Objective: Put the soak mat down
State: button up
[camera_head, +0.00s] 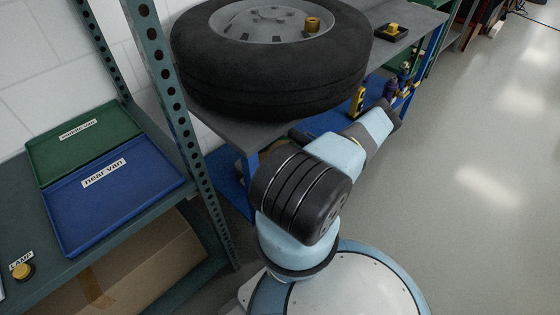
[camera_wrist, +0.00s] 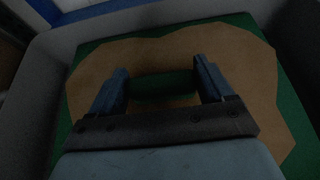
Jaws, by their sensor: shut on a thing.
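In the wrist view my gripper (camera_wrist: 160,66) has its two dark blue fingers on either side of a dark green grip-like bar (camera_wrist: 165,84). Around it lies the soak mat (camera_wrist: 245,62), a green sheet with a large, irregular brown area over most of it. My gripper is shut on the mat's middle. Pale grey walls (camera_wrist: 35,85) surround the mat. I cannot tell whether the mat touches the surface below. In the head view my arm reaches to the upper right, and the fingers and mat are hidden.
A big tyre (camera_head: 270,70) lies on the grey bench beside my arm. A blue tray marked "near van" (camera_head: 115,215) and a green tray (camera_head: 85,138) lie empty on the left shelf, near a yellow lamp button (camera_head: 23,271). The floor (camera_head: 480,200) at right is clear.

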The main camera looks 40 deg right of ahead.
jog(key=shift+w+a+f, duration=0.15)
jog(key=shift+f, duration=1.55)
jog(key=o, duration=1.1)
jog(key=shift+f, duration=0.1)
jog(key=v, duration=1.2)
